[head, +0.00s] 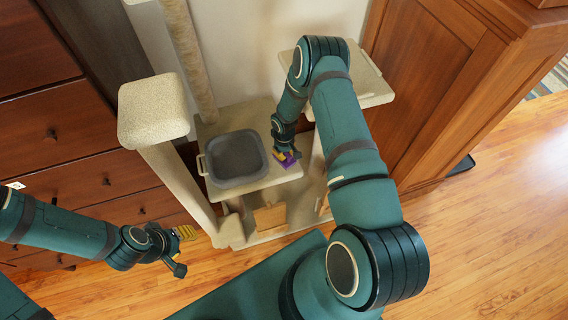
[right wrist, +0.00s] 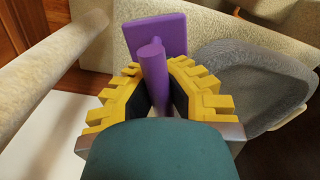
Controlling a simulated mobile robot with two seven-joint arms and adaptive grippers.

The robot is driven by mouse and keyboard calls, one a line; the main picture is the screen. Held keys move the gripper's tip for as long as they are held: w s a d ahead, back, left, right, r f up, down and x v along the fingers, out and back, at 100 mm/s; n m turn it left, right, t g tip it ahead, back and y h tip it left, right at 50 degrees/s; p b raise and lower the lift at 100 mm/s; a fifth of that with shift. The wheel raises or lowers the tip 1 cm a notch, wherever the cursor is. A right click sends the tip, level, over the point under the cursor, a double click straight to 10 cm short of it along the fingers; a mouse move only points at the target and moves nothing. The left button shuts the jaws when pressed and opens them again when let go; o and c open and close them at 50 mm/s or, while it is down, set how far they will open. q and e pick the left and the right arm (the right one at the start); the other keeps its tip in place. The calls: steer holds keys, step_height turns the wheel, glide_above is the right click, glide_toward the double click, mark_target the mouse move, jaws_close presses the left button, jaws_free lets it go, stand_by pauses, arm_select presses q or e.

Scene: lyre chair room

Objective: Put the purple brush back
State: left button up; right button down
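The purple brush (head: 289,161) is at my right gripper (head: 284,154), just right of a grey tub on the cat tree's shelf. In the right wrist view, the purple brush (right wrist: 158,35) has a flat block head and a round handle. The yellow fingers of the right gripper (right wrist: 164,90) are closed around the handle, with dark pads on both sides of it. I cannot tell whether the brush touches the shelf. My left gripper (head: 184,250) is at the lower left, away from the tree, with its fingers apart and empty.
The grey tub (head: 262,155) with a pale handle stands on the cat tree shelf (head: 262,112). A beige post with a square top (head: 153,100) rises at its left. Wooden drawers (head: 60,135) are on the left, a wooden cabinet (head: 425,80) on the right. The wooden floor (head: 490,230) is clear at lower right.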

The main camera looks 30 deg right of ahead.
mark_target(284, 161)
steer(key=shift+f+b, duration=0.6)
steer(key=shift+f, duration=2.05)
steer(key=shift+f, duration=0.2)
steer(key=c, duration=1.1)
jaws_free()
steer(key=shift+c, duration=0.2)
step_height(284, 161, up, 12)
steer(key=p, duration=0.2)
steer(key=shift+r+p, duration=0.1)
steer(key=shift+p, duration=0.3)
steer(key=s+a+r+m+y, duration=0.1)
steer(key=s+a+r, duration=0.2)
steer(key=s+a, duration=0.3)
steer(key=s+a+r+m+t+y, duration=0.1)
steer(key=s+a+r, duration=0.3)
steer(key=s+a, duration=0.2)
steer(key=s+a+r+m+y, duration=0.1)
steer(key=s+a+r, duration=0.2)
steer(key=s+a, duration=0.3)
steer(key=a, duration=0.4)
steer(key=shift+r+y, duration=0.15)
steer(key=shift+y, duration=0.15)
